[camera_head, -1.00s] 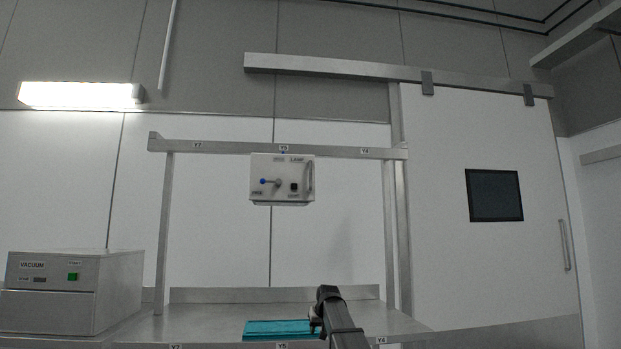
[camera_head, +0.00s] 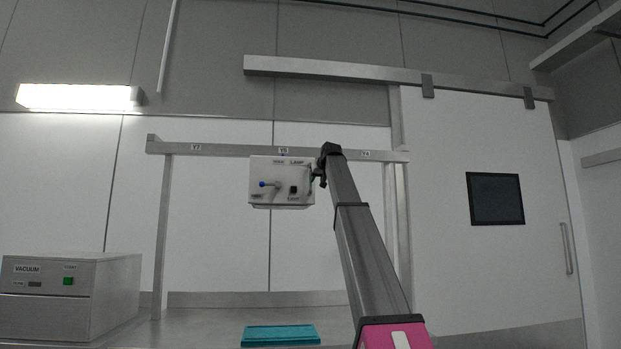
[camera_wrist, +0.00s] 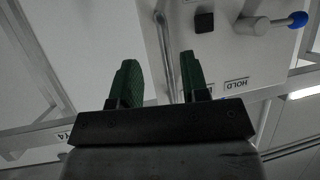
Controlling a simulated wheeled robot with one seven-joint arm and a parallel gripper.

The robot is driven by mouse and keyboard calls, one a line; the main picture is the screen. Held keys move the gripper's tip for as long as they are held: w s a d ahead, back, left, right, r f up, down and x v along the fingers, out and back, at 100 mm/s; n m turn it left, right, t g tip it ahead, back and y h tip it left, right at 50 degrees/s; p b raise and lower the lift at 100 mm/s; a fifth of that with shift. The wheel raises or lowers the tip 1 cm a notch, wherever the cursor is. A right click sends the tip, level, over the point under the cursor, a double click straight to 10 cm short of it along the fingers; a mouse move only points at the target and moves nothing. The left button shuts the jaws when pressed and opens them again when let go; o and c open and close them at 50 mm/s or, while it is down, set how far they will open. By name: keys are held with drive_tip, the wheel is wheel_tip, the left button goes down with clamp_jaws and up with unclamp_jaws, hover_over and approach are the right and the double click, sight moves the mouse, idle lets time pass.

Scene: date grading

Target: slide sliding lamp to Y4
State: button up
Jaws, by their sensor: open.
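The sliding lamp (camera_head: 268,198) is a white box hanging on a metal rail (camera_head: 225,150), below the rail's middle label and left of the Y4 label (camera_head: 366,155). It has a blue-tipped lever (camera_head: 264,184), a dark button and a bar handle on its right side. My gripper (camera_head: 320,172) is at that right side and partly hides the handle. In the wrist view, the open green fingers (camera_wrist: 158,62) stand on either side of the bar handle (camera_wrist: 164,45), with visible gaps. The lamp's lever knob (camera_wrist: 298,19) shows at the upper right there.
A vacuum unit (camera_head: 60,300) stands at left on the bench. A teal tray or mat (camera_head: 281,336) lies below the lamp. A sliding door (camera_head: 440,200) with a dark window is at right. The rail between lamp and Y4 looks clear apart from my arm in front.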

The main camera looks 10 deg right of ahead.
wheel_tip(320, 180, up, 7)
drive_tip(key=s, duration=0.1)
hover_over(311, 189)
drive_tip(key=shift+t, duration=0.4)
drive_tip(key=f, duration=0.4)
drive_tip(key=shift+w, duration=0.4)
clamp_jaws()
